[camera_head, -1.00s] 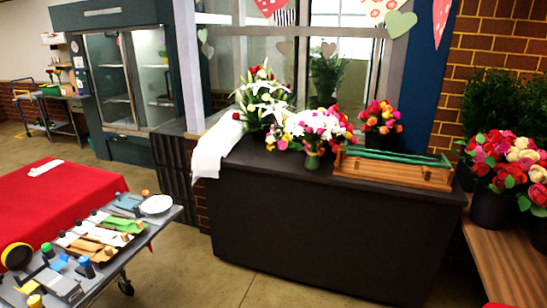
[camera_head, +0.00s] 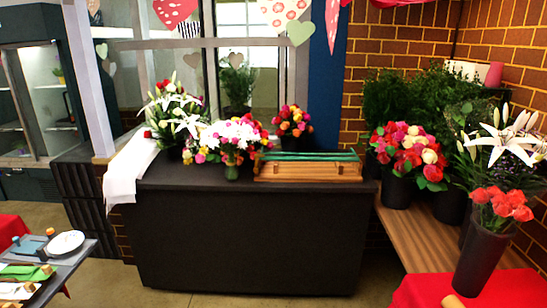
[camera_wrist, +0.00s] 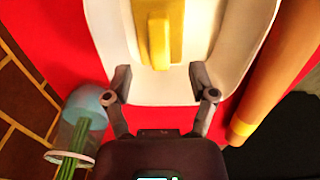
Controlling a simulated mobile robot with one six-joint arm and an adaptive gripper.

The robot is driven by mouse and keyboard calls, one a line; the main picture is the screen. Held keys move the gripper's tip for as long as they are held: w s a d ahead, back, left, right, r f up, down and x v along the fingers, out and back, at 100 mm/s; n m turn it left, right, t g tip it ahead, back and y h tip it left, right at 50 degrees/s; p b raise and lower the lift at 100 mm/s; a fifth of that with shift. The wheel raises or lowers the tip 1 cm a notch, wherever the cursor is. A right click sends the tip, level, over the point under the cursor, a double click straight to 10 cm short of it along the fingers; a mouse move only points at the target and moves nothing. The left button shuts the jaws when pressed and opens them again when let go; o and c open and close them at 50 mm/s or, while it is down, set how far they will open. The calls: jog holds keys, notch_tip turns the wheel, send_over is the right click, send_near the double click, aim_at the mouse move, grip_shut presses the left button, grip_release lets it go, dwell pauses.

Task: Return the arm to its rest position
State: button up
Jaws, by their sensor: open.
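My gripper (camera_wrist: 158,82) shows in the wrist view with its two fingers spread apart and nothing between the tips. Beyond the fingertips lies a white tray or dish (camera_wrist: 215,45) with a yellow object (camera_wrist: 158,35) on it, on a red surface (camera_wrist: 55,25). I cannot tell how far the fingertips are from the dish. My arm and gripper do not show in the head view.
The head view shows a black counter (camera_head: 240,235) with bouquets, a red-covered table (camera_head: 415,292) with a dark vase (camera_head: 478,262), and a grey tool cart (camera_head: 65,262). Floor shows between cart and counter.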

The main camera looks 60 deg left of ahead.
jog(key=shift+s, duration=0.1)
jog(key=s+r+m+p, duration=0.3)
jog(key=s+m, duration=0.2)
jog(key=s, duration=0.9)
jog(key=s+r+m+p, duration=0.3)
jog(key=s+m, duration=0.3)
jog(key=s, duration=0.8)
jog(key=shift+s+a+m, duration=0.3)
jog(key=shift+s+a, duration=0.05)
jog(key=shift+r, duration=0.1)
